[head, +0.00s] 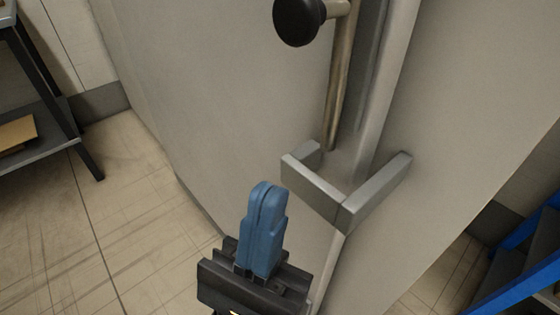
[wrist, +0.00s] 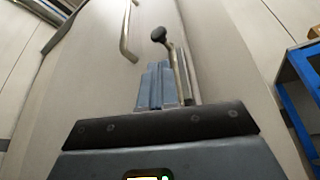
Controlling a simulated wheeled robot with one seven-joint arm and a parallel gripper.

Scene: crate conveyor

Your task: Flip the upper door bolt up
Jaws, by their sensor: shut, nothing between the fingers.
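A metal bolt rod (head: 340,85) with a round black knob (head: 297,20) runs along the edge of a light grey door (head: 235,90). The knob also shows in the wrist view (wrist: 158,34), on a bent rod (wrist: 179,72) just beyond my fingers. Whether this is the upper bolt cannot be told. My gripper (head: 265,188) has blue fingers, shut and empty, pointing up at the door. The fingers (wrist: 157,70) hide part of the door in the wrist view.
Angular grey metal brackets (head: 318,190) stick out at the rod's lower end, right of my gripper. A bar handle (wrist: 127,35) is on the door. A dark shelf (head: 40,150) stands left and a blue frame (head: 520,265) right. The tiled floor at left is clear.

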